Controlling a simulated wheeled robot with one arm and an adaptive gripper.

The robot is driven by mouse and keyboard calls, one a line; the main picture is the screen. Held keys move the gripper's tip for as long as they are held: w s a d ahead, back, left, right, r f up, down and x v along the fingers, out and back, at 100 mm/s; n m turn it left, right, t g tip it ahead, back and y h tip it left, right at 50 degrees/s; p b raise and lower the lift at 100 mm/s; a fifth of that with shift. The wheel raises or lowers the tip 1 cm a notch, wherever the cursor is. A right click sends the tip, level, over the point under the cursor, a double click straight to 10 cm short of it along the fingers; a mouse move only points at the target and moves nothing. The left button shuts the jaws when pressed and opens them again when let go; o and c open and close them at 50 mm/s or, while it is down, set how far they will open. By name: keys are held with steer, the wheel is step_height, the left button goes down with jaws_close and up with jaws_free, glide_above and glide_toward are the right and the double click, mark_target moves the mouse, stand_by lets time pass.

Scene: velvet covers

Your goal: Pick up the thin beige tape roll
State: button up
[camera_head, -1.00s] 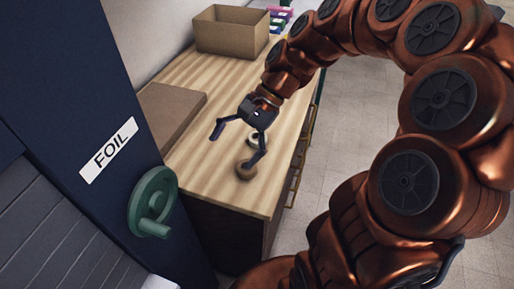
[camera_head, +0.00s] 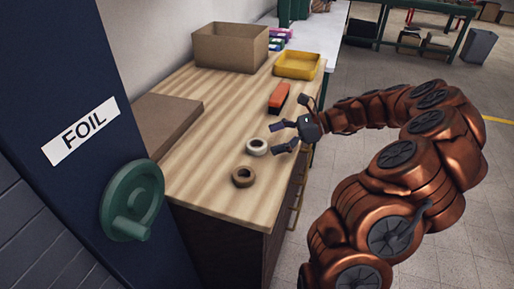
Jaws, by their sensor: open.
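A pale beige tape roll (camera_head: 256,147) lies flat on the wooden worktop (camera_head: 215,150). A darker brown tape roll (camera_head: 243,177) lies flat just in front of it, a little to the left. My gripper (camera_head: 278,138) is open and empty at the worktop's right edge, its fingers pointing left. Its fingertips are just right of the pale roll, and I see a small gap between them and the roll. Both rolls show whole. How high the fingers are above the worktop is hard to tell.
An orange and black tool (camera_head: 279,97) lies behind my gripper. A yellow tray (camera_head: 297,65) and an open cardboard box (camera_head: 231,47) stand at the back. A flat brown box (camera_head: 165,122) lies at left. A blue door (camera_head: 85,90) with a green wheel (camera_head: 132,201) stands at the near left.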

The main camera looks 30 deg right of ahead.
mark_target(258, 144)
steer(key=shift+p+x, duration=0.3)
steer(key=shift+x, duration=2.5)
steer(key=c, duration=1.1)
